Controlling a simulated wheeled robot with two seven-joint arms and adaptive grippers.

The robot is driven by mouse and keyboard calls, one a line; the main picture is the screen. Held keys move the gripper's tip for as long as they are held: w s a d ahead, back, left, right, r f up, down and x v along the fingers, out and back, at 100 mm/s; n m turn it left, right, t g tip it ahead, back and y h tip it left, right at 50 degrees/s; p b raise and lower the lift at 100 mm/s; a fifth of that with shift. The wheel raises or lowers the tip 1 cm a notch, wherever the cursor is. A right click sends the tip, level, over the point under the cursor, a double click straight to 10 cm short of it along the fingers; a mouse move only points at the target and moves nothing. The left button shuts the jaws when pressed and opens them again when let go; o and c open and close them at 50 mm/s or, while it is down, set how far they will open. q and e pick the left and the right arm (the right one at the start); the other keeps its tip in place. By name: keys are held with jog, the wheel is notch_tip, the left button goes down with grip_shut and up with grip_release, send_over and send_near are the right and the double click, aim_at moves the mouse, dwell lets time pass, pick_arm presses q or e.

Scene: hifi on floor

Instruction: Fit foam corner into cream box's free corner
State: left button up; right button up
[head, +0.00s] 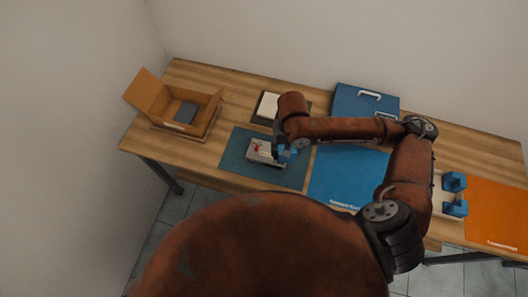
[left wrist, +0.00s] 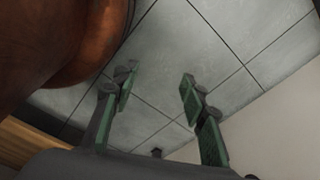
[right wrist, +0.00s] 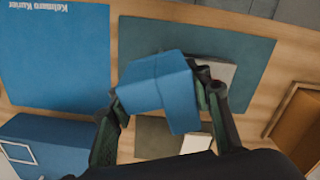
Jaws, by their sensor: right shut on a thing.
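My right gripper (right wrist: 162,95) is shut on a blue foam corner (right wrist: 158,82), a chunky stepped block. In the head view this foam corner (head: 289,153) is at the right end of a small pale grey box-like thing with red marks (head: 262,151) on the teal mat. In the right wrist view it covers part of that pale thing (right wrist: 219,75); I cannot tell whether they touch. A cream tray or box (head: 437,197), partly behind my right arm, stands at the right with blue foam pieces (head: 454,182) by it. My left gripper (left wrist: 157,88) is open and empty above the floor.
An open cardboard box (head: 180,112) with a dark item inside stands at the left. A blue case (head: 362,101) stands at the back. A blue mat (head: 345,178) and an orange mat (head: 500,210) are clear. A pale booklet (head: 268,104) lies on a dark mat.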

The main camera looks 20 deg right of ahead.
jog(key=s+f+m+p, duration=0.2)
jog(key=s+f+m, duration=0.1)
jog(key=s, duration=0.3)
jog(key=m+b, duration=0.1)
jog(key=b, duration=0.2)
send_over(301, 160)
jog(key=s+a, duration=0.1)
notch_tip(301, 160, down, 9)
jog(key=shift+s+r, duration=0.1)
jog(key=shift+r, duration=0.1)
jog(key=shift+w+d+f, duration=0.35)
jog(key=shift+f, duration=0.3)
jog(key=f, duration=0.3)
jog(key=shift+w+d+f, duration=0.15)
jog(key=shift+d+f, duration=0.05)
jog(key=shift+f, duration=0.1)
pick_arm(q)
jog(key=shift+s+a+f, duration=0.1)
jog(key=shift+s+f, duration=0.1)
jog(key=shift+s, duration=0.85)
pick_arm(e)
jog(key=o, duration=0.5)
